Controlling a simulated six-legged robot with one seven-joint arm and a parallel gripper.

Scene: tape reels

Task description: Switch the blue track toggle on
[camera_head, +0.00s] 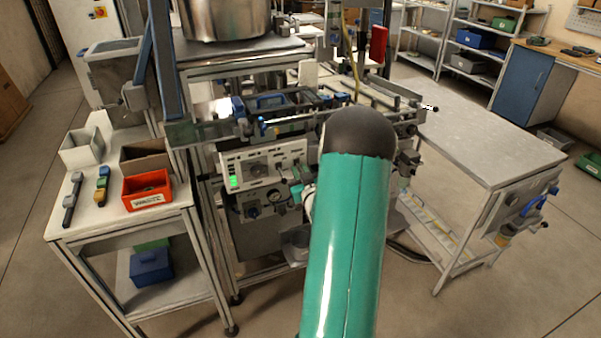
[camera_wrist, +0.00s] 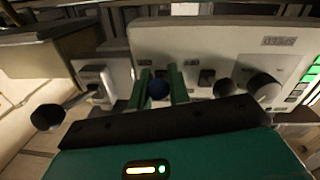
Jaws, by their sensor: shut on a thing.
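The blue track toggle (camera_wrist: 158,89) shows in the wrist view as a round dark blue knob on the pale control panel. My gripper (camera_wrist: 160,80) has its two green fingers on either side of this knob and is shut on it. I cannot tell which way the toggle lever is tilted. The control panel (camera_head: 250,174) also shows in the head view, on the front of the machine, with a lit green display at its left.
Beside the toggle in the wrist view are a dark knob (camera_wrist: 223,88) and a larger dial (camera_wrist: 263,88). Another black knob (camera_wrist: 46,117) sticks out at the left. In the head view, a side table (camera_head: 95,215) with a red bin (camera_head: 147,202) stands left of the machine.

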